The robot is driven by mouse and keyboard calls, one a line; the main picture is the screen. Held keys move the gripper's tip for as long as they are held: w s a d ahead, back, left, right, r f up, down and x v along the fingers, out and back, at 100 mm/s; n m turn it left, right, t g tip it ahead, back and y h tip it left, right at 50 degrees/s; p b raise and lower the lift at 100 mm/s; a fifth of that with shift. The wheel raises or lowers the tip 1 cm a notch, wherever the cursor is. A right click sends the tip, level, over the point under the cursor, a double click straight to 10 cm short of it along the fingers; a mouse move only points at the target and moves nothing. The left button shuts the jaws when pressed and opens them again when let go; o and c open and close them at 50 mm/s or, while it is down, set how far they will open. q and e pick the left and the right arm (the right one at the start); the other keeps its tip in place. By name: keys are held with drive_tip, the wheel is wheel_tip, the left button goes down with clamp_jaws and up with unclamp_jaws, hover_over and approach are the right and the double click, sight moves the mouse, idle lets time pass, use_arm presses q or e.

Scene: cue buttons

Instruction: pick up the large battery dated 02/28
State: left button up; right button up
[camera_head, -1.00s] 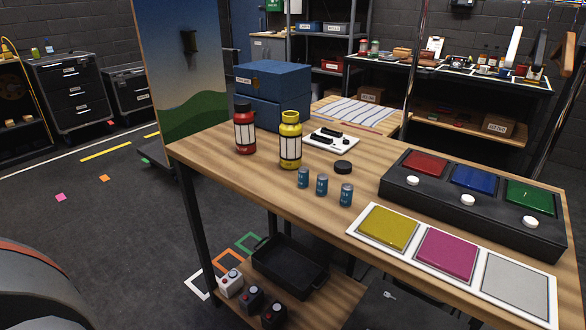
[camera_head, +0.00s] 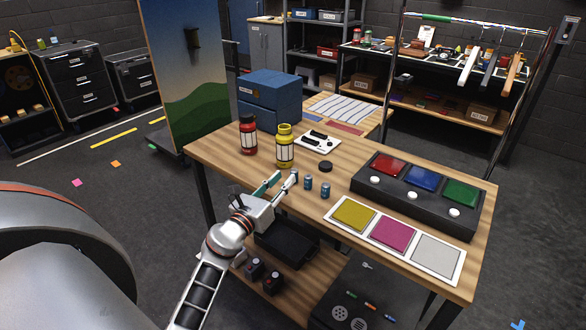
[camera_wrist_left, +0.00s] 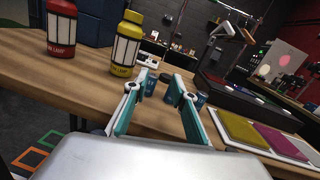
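Three small blue-teal batteries stand upright in a row on the wooden table: the left one (camera_head: 295,174), the middle one (camera_head: 308,183) and the right one (camera_head: 325,190). They look alike in size, and their dates are too small to read. My left gripper (camera_head: 286,176) is open at the table's near edge, just short of the left battery. In the left wrist view, its fingers (camera_wrist_left: 159,84) are spread, with the left battery (camera_wrist_left: 151,86) showing between the tips, untouched as far as I can tell. The right battery (camera_wrist_left: 200,101) is beyond the right finger. My right gripper is not in view.
A red lamp jar (camera_head: 248,135) and a yellow lamp jar (camera_head: 284,146) stand behind left. A black puck (camera_head: 325,166) lies behind the batteries. A black button box (camera_head: 412,209) and a white panel of coloured pads (camera_head: 346,230) lie to the right.

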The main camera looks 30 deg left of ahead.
sight(292, 172)
use_arm(q)
drive_tip(key=shift+w+a+f+m+g, duration=0.25)
drive_tip(key=shift+w+f+m+g, duration=0.2)
drive_tip(key=shift+m, duration=0.35)
drive_tip(key=shift+w+f, duration=0.15)
drive_tip(key=shift+w, duration=0.15)
drive_tip(key=shift+w+a+f+b, duration=0.15)
drive_tip(key=shift+w, duration=1.6)
drive_tip(key=shift+w+a+f+b, duration=0.1)
drive_tip(key=shift+w+a+b, duration=0.05)
drive_tip(key=shift+w, duration=1.6)
drive_tip(key=shift+c, duration=0.4)
clamp_jaws()
